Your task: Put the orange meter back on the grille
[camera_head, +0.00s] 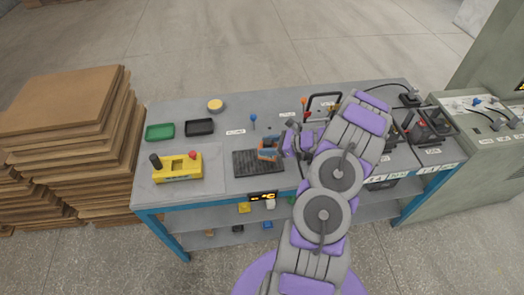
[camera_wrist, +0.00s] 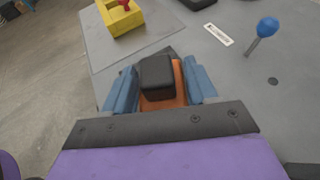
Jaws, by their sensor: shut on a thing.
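The orange meter (camera_wrist: 179,84) has a dark block on top and sits between the blue fingers of my gripper (camera_wrist: 162,88) in the wrist view. My gripper (camera_head: 268,149) is shut on it. In the head view the orange meter (camera_head: 266,154) shows only as a small orange patch at the fingers. The grille (camera_head: 253,163) is a dark ribbed plate on the bench. The meter is over or at the grille's right part; I cannot tell whether it touches. In the wrist view my gripper and the meter hide most of the grille.
A yellow box (camera_head: 178,168) with knobs stands left of the grille. Green (camera_head: 160,131) and black (camera_head: 199,127) trays lie behind it. A blue-knobbed lever (camera_head: 253,121) rises behind the grille. Levers and cables crowd the bench's right side. Stacked boards (camera_head: 65,120) stand left of the bench.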

